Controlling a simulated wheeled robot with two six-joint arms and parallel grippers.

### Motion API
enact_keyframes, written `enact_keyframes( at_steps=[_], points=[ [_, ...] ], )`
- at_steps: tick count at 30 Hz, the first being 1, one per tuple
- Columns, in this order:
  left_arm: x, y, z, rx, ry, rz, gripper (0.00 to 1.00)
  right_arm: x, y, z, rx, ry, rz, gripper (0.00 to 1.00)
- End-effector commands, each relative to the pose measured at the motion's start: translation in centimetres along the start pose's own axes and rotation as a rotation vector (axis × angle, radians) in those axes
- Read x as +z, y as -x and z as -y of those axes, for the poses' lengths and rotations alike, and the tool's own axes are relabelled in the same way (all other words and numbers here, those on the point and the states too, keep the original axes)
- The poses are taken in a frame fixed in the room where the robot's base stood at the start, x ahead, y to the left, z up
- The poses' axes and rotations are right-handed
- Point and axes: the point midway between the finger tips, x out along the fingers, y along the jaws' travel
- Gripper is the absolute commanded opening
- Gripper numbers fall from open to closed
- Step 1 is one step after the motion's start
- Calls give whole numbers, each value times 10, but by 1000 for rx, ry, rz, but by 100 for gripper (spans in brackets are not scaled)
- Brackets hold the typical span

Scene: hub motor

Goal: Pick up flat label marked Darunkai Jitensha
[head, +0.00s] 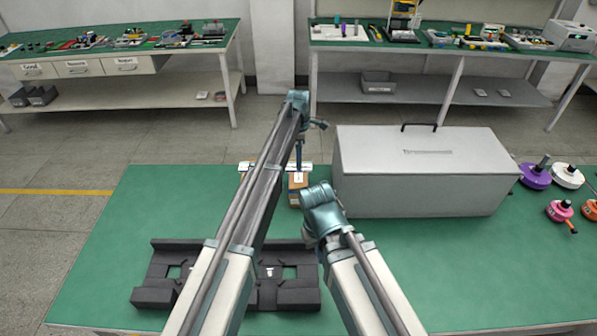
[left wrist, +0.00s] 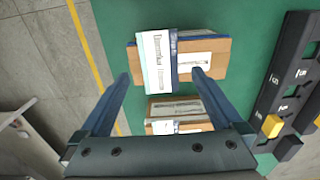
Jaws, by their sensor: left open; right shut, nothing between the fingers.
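A flat white label with dark print (left wrist: 157,60) and a teal edge lies across brown boxes in the left wrist view. The print looks like a name beginning "Darunkai", but the small text is not fully legible. My left gripper (left wrist: 160,74) is open above it, one finger on each side, with clear gaps and no visible grip. In the head view the label is largely hidden by my left arm; a white strip (head: 249,167) shows beside it. My right gripper (head: 309,238) is shut and empty, low near the middle of the table, its fingertips mostly hidden.
A brown box (head: 298,183) with a white label stands near the left gripper. A large grey lidded box (head: 425,180) is right of it. A black fixture (head: 155,275) lies at the front left. Colored hub motors (head: 535,177) stand at the far right. The left table area is clear.

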Motion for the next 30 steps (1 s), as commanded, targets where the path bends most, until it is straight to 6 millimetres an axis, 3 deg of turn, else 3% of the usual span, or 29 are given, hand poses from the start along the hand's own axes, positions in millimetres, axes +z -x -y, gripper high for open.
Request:
enact_keyframes(
  at_steps=[1, 6, 15, 27, 30],
  points=[
    [2, -14, 0, 0, -1, 0, 100, -1, -14, 1, 0, 0, 0, 0],
    [3, -32, 0, 0, 0, 0, 100, -2, -32, 3, 0, 0, 0, 0],
    [3, -32, 0, 0, 0, 0, 100, -2, -32, 3, 0, 0, 0, 0],
    [3, -32, 0, 0, 0, 0, 30, -2, -32, 3, 0, 0, 0, 0],
    [3, -32, 0, 0, 0, 0, 17, -2, -32, 3, 0, 0, 0, 0]
  ],
)
